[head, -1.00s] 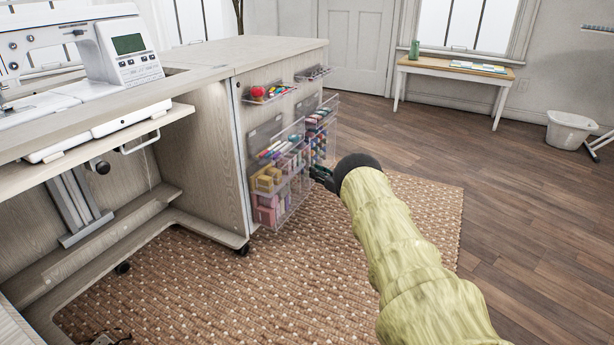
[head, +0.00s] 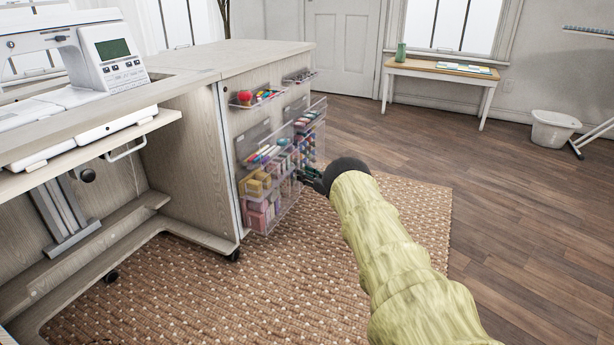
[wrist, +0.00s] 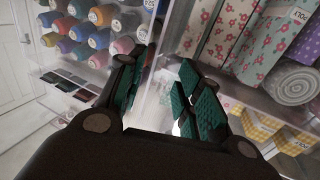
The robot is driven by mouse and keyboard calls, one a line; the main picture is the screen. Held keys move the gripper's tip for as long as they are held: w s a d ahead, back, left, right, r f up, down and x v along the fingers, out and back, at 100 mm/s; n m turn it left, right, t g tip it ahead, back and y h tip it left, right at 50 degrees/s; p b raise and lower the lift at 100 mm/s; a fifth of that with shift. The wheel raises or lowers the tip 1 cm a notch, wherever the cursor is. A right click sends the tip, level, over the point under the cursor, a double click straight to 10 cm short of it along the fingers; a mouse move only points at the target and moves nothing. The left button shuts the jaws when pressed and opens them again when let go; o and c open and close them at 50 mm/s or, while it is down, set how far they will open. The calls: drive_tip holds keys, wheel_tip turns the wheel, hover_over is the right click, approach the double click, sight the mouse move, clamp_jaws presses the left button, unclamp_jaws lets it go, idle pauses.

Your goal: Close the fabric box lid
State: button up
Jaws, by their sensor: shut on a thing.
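The fabric box (head: 262,228) is a clear bin on the cabinet's end panel, holding yellow and pink fabric. In the wrist view, floral fabric rolls (wrist: 225,30) and yellow checked cloth (wrist: 255,132) show behind its clear front. Its clear lid (head: 290,200) seems to stand out from the panel; its exact angle is hard to tell. My gripper (head: 303,179) is at the outer edge of the clear bins. In the wrist view, the green-padded fingers of my gripper (wrist: 160,75) sit either side of a clear edge, shut on what looks like the lid. The contact is partly hidden.
Thread spools (wrist: 90,25) fill the neighbouring clear bin, close to my left finger. A small tray (head: 258,97) hangs above. The sewing machine (head: 110,55) stands on the cabinet (head: 240,60). The woven rug (head: 200,300) and wood floor (head: 510,200) are clear to the right.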

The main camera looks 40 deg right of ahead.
drive_tip(key=shift+s+f, duration=0.1)
idle(0.3)
drive_tip(key=s+d, duration=0.1)
drive_tip(key=s, duration=1)
drive_tip(key=shift+s, duration=0.35)
drive_tip(key=shift+d, duration=0.1)
